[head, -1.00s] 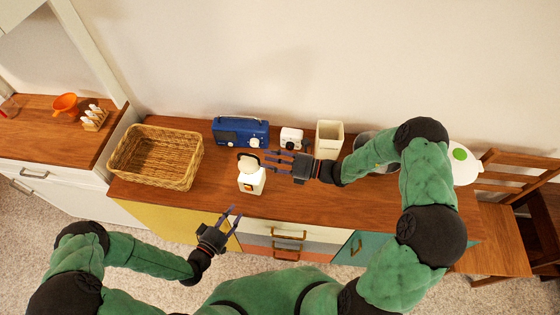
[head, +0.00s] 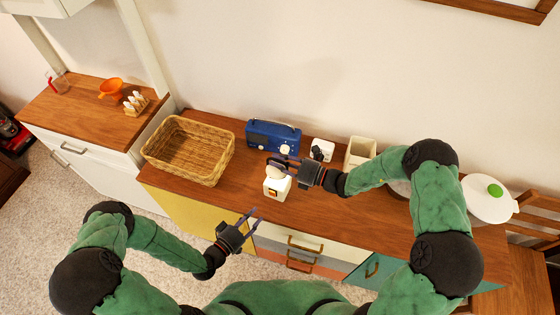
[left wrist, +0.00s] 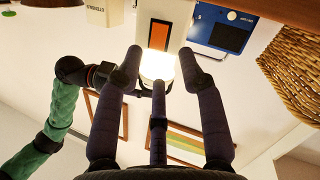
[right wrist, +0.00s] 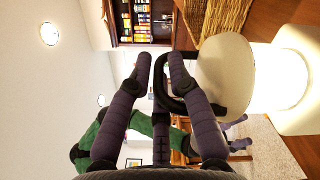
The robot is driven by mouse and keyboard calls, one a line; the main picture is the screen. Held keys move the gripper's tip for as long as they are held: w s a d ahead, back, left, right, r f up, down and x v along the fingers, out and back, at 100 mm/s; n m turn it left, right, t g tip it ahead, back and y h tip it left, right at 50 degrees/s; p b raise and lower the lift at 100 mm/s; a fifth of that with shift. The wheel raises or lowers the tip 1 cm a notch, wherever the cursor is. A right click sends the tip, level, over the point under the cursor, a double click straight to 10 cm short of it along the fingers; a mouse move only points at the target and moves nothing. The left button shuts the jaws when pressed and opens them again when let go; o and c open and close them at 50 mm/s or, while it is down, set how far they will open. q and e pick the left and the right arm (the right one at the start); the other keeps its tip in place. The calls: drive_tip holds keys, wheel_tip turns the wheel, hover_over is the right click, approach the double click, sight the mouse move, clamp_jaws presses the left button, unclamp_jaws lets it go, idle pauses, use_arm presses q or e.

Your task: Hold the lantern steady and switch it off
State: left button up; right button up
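The white lantern (head: 275,187) stands on the wooden counter (head: 225,190). Its shade glows in both wrist views. The orange switch on its base (left wrist: 160,36) faces my left gripper. The lantern's pale round cap (right wrist: 225,75) and dark loop handle (right wrist: 160,78) show in the right wrist view. My right gripper (head: 284,166) is at the top of the lantern, its fingers closed in on both sides of the handle (right wrist: 160,68). My left gripper (head: 250,215) is open and empty in front of the counter edge, apart from the lantern and pointing toward it (left wrist: 160,62).
A wicker basket (head: 187,150) is left of the lantern. A blue radio (head: 273,136) stands behind it. A small white device (head: 322,150) and a cream canister (head: 360,152) stand to the right. Bare counter lies between basket and lantern.

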idle(0.4)
use_arm(q)
drive_tip(key=c, duration=0.7)
drive_tip(key=shift+w+d+r+m+g, duration=0.2)
drive_tip(key=shift+m+g, duration=0.1)
drive_tip(key=shift+m, duration=0.3)
clamp_jaws()
drive_tip(key=a+r+m+g+y, duration=0.3)
drive_tip(key=r+m+g, duration=0.6)
drive_tip(key=m, duration=1.1)
drive_tip(key=shift+s, duration=0.2)
